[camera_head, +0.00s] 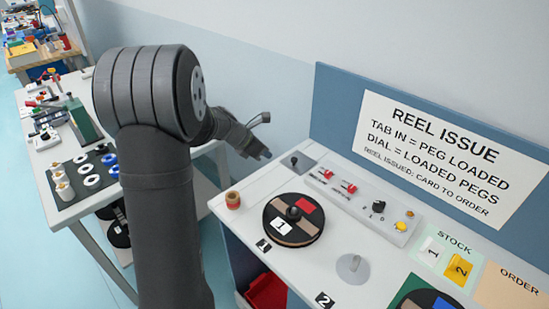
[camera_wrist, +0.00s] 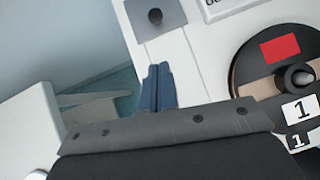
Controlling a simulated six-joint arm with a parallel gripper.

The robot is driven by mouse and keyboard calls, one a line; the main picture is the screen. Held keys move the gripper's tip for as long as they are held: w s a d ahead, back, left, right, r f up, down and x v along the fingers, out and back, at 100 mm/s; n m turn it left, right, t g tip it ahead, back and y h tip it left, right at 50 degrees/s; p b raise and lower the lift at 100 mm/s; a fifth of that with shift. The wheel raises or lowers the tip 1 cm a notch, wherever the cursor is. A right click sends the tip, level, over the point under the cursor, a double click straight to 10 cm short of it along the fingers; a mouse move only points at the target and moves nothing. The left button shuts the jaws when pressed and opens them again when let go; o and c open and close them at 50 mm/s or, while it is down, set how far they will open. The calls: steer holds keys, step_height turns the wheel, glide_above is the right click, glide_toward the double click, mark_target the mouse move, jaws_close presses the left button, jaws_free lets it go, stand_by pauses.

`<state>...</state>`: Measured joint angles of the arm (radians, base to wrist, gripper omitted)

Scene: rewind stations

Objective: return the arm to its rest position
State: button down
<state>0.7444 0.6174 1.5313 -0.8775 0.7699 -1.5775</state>
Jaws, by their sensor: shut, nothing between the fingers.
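My gripper (camera_head: 264,154) hangs at the left end of the reel bench in the head view, near a small grey plate with a dark knob (camera_head: 296,161). In the wrist view its two blue-grey fingers (camera_wrist: 157,86) lie side by side, shut with nothing between them. They appear over the bench's left edge, apart from the things on it. My arm fills the left middle of the head view and hides part of the bench behind it.
A black reel marked 1 (camera_head: 293,219) lies on the white bench, with a small tan spool (camera_head: 233,200) to its left. A control box (camera_head: 362,203) stands behind it. The "REEL ISSUE" sign (camera_head: 440,150) backs the bench. Another table (camera_head: 60,215) stands left.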

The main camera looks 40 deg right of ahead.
steer(key=shift+v, duration=1.2)
glide_toward(293, 165)
steer(key=shift+w+a+f, duration=0.2)
steer(key=shift+a+f, duration=0.4)
steer(key=shift+f, duration=0.1)
steer(key=d, duration=0.1)
steer(key=d+f, duration=0.1)
steer(key=d, duration=0.3)
steer(key=shift+s+f, duration=0.35)
steer(key=shift+f, duration=0.05)
steer(key=shift+a, duration=0.6)
